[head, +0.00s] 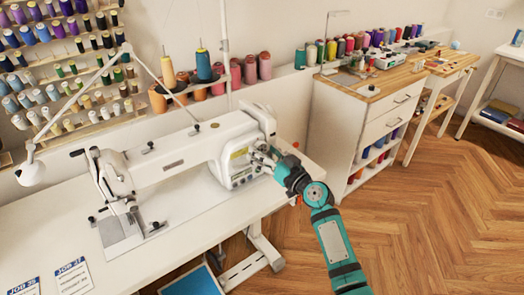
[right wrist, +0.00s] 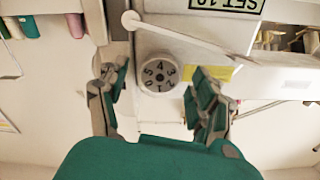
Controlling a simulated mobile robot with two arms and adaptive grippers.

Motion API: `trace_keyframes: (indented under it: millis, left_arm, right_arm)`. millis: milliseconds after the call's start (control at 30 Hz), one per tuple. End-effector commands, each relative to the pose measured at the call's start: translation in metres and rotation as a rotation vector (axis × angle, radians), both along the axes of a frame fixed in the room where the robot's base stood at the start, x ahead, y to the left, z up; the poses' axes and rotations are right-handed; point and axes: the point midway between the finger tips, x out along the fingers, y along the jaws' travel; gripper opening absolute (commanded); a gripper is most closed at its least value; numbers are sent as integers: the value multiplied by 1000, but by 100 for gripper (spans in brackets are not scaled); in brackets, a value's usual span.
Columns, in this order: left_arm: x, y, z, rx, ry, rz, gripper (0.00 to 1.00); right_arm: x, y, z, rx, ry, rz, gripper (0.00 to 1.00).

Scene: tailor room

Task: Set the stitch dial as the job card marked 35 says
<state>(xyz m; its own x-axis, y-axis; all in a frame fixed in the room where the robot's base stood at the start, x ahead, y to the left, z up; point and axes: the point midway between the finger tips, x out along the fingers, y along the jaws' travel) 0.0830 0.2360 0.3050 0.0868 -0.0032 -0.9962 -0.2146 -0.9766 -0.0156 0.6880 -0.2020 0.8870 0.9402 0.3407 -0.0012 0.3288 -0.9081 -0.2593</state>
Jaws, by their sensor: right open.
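The stitch dial (right wrist: 159,75) is a round pale knob with dark digits 0 to 5 on the white sewing machine (head: 200,150). In the right wrist view the 4 is at the top of the picture, with 5 and 3 beside it. I cannot make out an index mark. My right gripper (head: 265,158) is at the machine's right end. It is open, one finger on each side of the dial, with gaps in the right wrist view (right wrist: 159,92). The job card that seems marked 35 (head: 23,288) lies at the table's lower left, cut off; its text is unreadable. My left gripper is out of view.
A second card marked JOB 27 (head: 73,275) lies beside it. Thread cones (head: 205,65) stand behind the machine. A white cabinet (head: 350,125) is at right.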

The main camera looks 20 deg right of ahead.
Motion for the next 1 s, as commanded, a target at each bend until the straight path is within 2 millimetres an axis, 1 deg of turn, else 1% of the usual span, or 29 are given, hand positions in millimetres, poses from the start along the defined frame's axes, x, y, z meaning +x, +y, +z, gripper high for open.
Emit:
trace_keyframes:
  millis: [100, 133, 533, 767, 1000]
  left_arm:
    - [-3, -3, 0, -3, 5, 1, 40]
    - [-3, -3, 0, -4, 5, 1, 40]
    - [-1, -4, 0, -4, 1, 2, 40]
    - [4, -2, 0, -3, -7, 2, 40]
    - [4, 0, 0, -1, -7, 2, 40]
  right_arm:
    - [0, 0, 0, 0, 0, 0, 66]
    - [0, 0, 0, 0, 0, 0, 63]
    - [0, 0, 0, 0, 0, 0, 11]
    - [0, 0, 0, 15, 6, -1, 10]
    - [0, 0, 1, 112, 38, -1, 10]
